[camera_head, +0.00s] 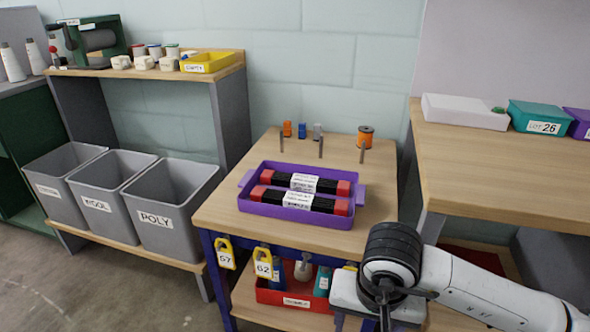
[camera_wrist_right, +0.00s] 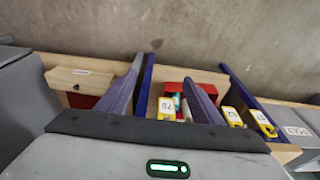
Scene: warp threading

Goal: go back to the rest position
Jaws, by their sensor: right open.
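My right arm comes in from the lower right in the head view, and its gripper (camera_head: 382,312) hangs in front of the small table's front right corner, pointing down. In the right wrist view the two fingers of the gripper (camera_wrist_right: 163,72) stand apart with nothing between them. My left gripper is in neither view. The small wooden table (camera_head: 225,213) carries a purple tray (camera_head: 290,214) holding two black rolls with red ends and white labels, lying side by side. The right gripper is apart from the tray.
Thin pegs and an orange spool (camera_head: 366,134) stand at the table's back. Yellow number tags (camera_head: 225,254) hang on its front edge. A red bin (camera_head: 283,296) sits on the lower shelf. Grey bins (camera_head: 170,215) stand left. A wooden bench (camera_head: 480,160) flanks it right.

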